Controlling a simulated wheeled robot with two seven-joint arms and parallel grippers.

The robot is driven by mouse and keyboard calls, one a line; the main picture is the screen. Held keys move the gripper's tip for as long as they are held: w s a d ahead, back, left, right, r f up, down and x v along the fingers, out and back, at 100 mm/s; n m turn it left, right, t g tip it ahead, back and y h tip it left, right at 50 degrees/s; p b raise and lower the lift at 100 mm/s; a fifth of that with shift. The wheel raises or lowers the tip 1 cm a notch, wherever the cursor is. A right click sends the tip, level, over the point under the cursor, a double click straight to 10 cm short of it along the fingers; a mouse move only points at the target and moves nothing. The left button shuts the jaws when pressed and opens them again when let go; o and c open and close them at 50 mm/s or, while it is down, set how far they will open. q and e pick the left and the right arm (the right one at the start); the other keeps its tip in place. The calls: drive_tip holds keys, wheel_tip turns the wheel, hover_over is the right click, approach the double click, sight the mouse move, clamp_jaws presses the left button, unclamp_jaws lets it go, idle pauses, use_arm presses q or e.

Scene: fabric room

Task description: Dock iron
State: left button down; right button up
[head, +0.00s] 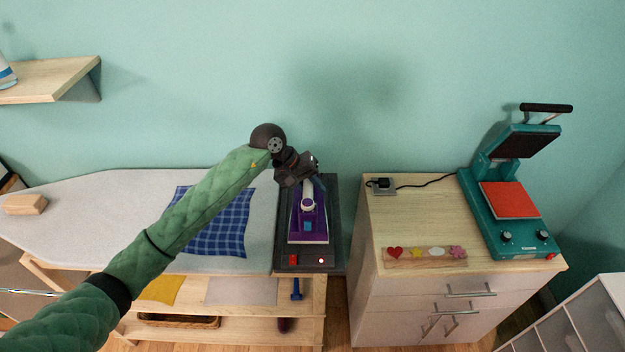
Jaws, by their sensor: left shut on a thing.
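The iron (312,228) is purple with a white and blue handle. It is on or just over the dark dock (331,239) at the right end of the ironing board. The dock has a red switch and a small lit light at its front. My left gripper (305,181) is shut on the iron's handle from the far side. The fingers partly cover the rear of the handle. I cannot tell whether the iron's base touches the dock. My right gripper is not in view.
The grey ironing board (120,190) holds a blue checked cloth (222,235) and a wooden block (25,204). A wooden cabinet (410,222) to the right, across a narrow gap, carries a teal heat press (484,222) and a strip of patches (425,257). A wall shelf (60,75) is upper left.

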use_arm(q)
drive_tip(key=shift+f+p, duration=0.35)
drive_tip(key=shift+f, duration=0.3)
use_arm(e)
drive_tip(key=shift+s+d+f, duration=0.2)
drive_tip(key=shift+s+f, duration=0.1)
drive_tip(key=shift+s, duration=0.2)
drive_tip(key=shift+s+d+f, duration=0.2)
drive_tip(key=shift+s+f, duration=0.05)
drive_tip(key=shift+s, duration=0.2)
use_arm(q)
drive_tip(key=shift+f, duration=0.1)
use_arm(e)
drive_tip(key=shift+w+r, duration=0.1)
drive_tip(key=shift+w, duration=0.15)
